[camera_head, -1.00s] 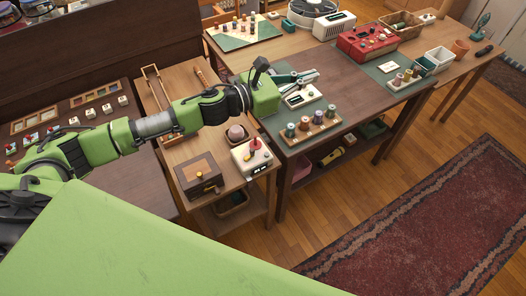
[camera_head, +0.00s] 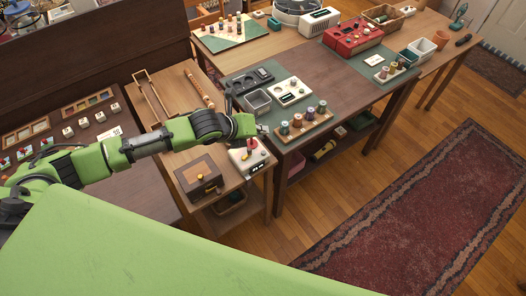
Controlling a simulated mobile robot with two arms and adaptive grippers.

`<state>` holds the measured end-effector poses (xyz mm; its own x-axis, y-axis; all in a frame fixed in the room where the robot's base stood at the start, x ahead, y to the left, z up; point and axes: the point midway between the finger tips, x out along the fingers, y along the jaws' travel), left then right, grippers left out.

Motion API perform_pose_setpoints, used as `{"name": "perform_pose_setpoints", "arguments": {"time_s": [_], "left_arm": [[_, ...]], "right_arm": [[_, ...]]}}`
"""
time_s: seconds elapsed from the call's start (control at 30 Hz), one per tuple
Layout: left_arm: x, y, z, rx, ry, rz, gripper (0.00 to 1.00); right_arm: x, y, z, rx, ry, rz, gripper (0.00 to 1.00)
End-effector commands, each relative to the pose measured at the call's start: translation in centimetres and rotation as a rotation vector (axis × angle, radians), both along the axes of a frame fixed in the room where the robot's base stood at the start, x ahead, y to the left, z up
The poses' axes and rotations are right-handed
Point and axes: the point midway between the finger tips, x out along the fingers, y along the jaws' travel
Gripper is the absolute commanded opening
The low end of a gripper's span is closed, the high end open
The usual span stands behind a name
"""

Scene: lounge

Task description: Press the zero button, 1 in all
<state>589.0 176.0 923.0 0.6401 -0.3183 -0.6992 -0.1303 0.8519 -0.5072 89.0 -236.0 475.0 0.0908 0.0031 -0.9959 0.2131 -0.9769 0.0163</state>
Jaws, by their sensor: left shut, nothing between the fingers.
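A white boxy device (camera_head: 258,165) with a dark display on its front and a red knob-like piece on top stands at the front right corner of the small wooden table. A flat white panel (camera_head: 293,95) with a dark display and small round parts lies on the larger table. No button can be read as zero at this size. My left gripper (camera_head: 262,130) is shut and empty. In the picture it shows just above the boxy device, at the larger table's left edge; I cannot tell its height or any contact. My right gripper is not in view.
A rack of spools (camera_head: 304,122) stands at the larger table's front edge, with a grey tray (camera_head: 257,101) behind to the left. A wooden box (camera_head: 198,177) stands left of the boxy device. A red machine (camera_head: 352,37) stands further back.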

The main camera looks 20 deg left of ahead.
Motion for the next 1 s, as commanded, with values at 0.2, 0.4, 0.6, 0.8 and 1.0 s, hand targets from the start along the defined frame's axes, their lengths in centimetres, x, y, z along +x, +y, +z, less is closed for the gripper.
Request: {"name": "perform_pose_setpoints", "arguments": {"time_s": [0.2,0.4,0.6,0.8,1.0], "left_arm": [[0.0,0.0,-0.2,0.0,-0.002,0.0,0.0],[0.0,0.0,-1.5,0.0,-0.003,-0.001,0.0],[0.0,0.0,-3.8,0.001,-0.003,-0.002,0.0],[0.0,0.0,-6.4,0.001,-0.003,-0.001,0.0],[0.0,0.0,-8.3,0.001,-0.003,-0.001,0.0]], "right_arm": [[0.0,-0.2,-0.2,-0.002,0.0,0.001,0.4],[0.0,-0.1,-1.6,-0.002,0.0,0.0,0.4],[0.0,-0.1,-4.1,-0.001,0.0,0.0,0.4],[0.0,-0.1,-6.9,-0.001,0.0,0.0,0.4],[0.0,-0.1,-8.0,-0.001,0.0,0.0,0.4]]}}
